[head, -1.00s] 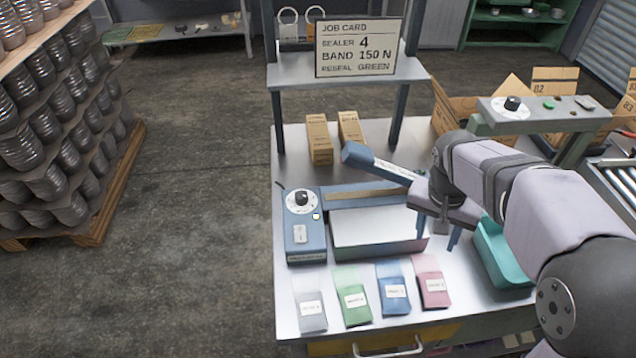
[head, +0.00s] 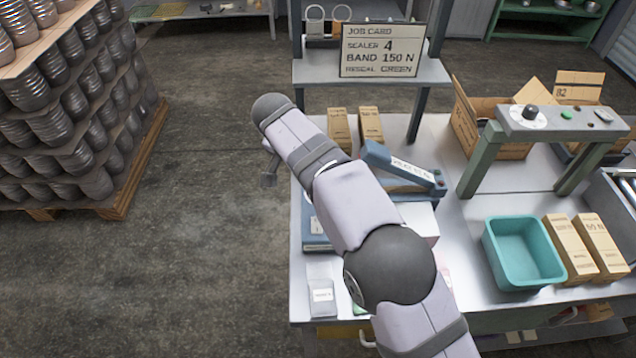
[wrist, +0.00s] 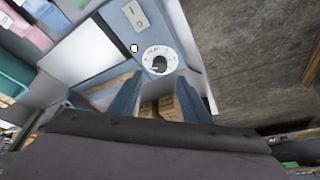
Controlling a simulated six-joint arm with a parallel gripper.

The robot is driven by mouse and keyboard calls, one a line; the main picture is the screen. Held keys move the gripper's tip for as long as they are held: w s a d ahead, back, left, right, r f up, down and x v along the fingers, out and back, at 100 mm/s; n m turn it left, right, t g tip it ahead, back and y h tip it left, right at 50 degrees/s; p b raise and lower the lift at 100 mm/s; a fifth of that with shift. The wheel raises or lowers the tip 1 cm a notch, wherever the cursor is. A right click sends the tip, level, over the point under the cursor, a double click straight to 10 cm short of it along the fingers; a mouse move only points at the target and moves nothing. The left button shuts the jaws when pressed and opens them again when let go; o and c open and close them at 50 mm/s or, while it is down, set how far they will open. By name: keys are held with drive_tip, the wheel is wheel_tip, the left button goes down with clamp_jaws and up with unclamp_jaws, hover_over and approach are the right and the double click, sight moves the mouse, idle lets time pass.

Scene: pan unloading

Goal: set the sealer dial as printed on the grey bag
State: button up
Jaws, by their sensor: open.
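The blue sealer (head: 317,243) stands on the bench, mostly hidden behind my arm in the head view; its blue bar (head: 402,166) is raised. In the wrist view its blue body (wrist: 130,22) carries a round white dial (wrist: 158,54) with a dark knob; the setting is too small to read. My gripper (wrist: 158,82) is open and empty, its two fingers pointing toward the dial edge, apparently apart from it. In the head view my gripper is mostly hidden by the arm. The grey bag (head: 322,297) lies at the bench's front left; its label is too small to read.
A job card (head: 382,52) on the shelf reads sealer 4, band 150 N, reseal green. A teal bin (head: 489,258) and tan cartons (head: 570,250) stand at the right. Another dial sits on the green stand (head: 482,160). Two cartons (head: 370,125) stand behind the sealer.

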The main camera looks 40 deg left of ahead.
drive_tip(key=shift+p+x, duration=1.4)
drive_tip(key=shift+x, duration=2.15)
drive_tip(key=c, duration=1)
